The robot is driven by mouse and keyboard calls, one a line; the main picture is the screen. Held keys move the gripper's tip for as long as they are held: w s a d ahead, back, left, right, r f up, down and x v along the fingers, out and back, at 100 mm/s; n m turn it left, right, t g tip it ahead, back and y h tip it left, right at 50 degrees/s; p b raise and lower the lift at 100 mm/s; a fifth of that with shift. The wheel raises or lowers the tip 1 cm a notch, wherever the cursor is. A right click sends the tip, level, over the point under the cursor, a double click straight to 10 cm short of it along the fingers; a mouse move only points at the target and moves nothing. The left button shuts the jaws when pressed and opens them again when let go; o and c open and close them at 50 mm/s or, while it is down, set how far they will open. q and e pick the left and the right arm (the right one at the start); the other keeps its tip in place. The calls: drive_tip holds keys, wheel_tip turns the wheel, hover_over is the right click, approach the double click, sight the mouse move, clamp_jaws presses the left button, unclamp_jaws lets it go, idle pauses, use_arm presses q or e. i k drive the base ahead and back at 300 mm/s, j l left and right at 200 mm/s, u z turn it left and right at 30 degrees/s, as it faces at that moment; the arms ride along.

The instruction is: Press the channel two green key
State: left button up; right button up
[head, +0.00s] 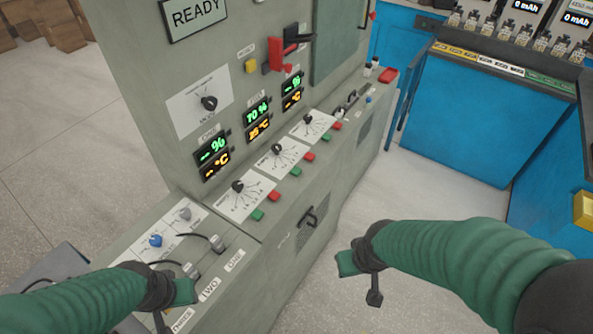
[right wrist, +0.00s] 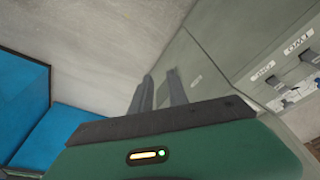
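The grey console has three dial panels in a row, each with a green and a red key on the ledge edge.
The nearer panel has its own green key (head: 257,215) and red key (head: 273,196); the farther one has a green key (head: 325,140). A black handle (head: 309,217) sticks out of the front. A blue bench (head: 480,115) stands at the back right. Floor between is clear.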

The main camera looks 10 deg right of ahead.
sight(295, 172)
drive_tip(key=i+l+u, duration=0.2)
drive_tip(key=l+u, duration=0.25)
drive_tip(key=i+l+u, duration=0.1)
drive_tip(key=l+u, duration=0.8)
drive_tip(key=i+l, duration=0.05)
drive_tip(key=l, duration=0.05)
